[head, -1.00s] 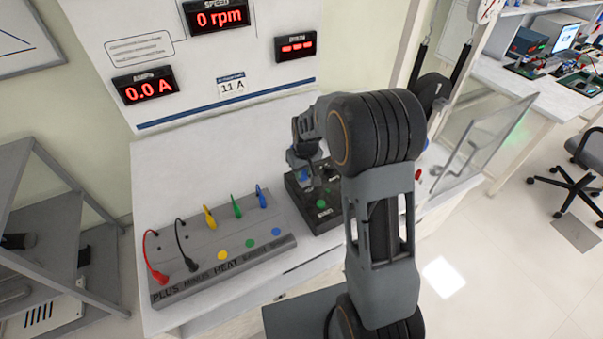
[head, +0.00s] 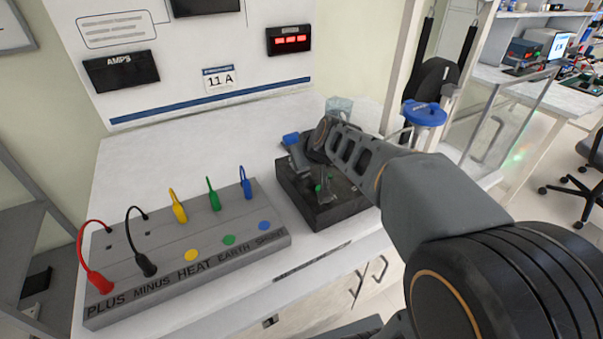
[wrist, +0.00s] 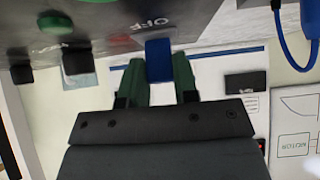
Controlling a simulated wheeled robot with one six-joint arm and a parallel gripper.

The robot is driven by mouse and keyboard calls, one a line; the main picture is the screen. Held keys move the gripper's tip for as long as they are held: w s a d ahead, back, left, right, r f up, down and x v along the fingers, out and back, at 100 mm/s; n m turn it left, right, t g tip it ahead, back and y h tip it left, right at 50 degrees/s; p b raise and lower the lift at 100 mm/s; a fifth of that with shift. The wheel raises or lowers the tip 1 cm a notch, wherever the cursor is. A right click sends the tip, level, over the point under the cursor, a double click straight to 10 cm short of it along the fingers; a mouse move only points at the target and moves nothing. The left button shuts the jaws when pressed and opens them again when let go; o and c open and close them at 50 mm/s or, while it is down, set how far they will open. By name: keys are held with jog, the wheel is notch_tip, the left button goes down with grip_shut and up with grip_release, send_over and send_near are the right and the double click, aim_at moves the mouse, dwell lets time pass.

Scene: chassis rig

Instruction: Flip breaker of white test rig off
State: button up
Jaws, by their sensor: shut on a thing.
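The white test rig (head: 255,80) has a dark control box (head: 340,212) on its white bench top. My gripper (wrist: 158,70) is at this box, with its green fingers on both sides of the blue breaker lever (wrist: 160,58). It is shut on the lever. An upside-down OFF label (wrist: 150,23) is right beside the lever in the wrist view. In the head view my gripper and wrist partly cover the box and the contact is hard to see. The AMPS display (head: 122,73) is dark.
A grey terminal block (head: 190,262) with red, black, yellow, green and blue plugs stands left of the box. A lit red display (head: 289,40) is on the panel. A clear shield (head: 505,120) and a blue-topped item (head: 425,113) are to the right.

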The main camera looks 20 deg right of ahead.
jog(key=shift+s+t+b, duration=0.15)
jog(key=shift+t+b, duration=0.25)
jog(key=shift+b, duration=0.75)
jog(key=o, duration=0.9)
